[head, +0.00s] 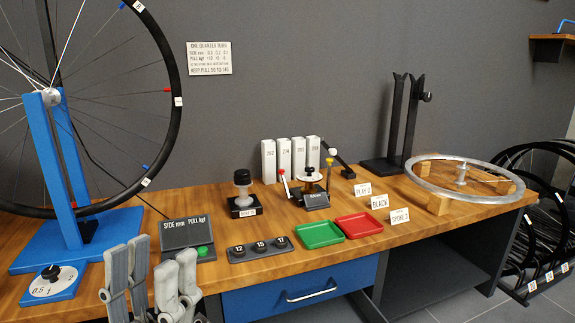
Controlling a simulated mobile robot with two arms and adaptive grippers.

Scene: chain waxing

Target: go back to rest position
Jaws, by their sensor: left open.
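My left gripper (153,268) is at the bottom left of the head view. Its grey fingers point up and stand apart, with nothing between them. It shows in front of the wooden bench's (222,217) front edge, just below the dark readout box (186,233) with a green button. The small dial gauge (52,282) on its blue base is to its left. My right gripper is not in view.
A blue stand (66,170) holds a large spoked wheel (177,75) at the left. Green (319,234) and red (359,225) trays lie near the front edge. A bare rim (465,197) rests on wooden blocks at the right. A blue drawer (300,292) is below the bench.

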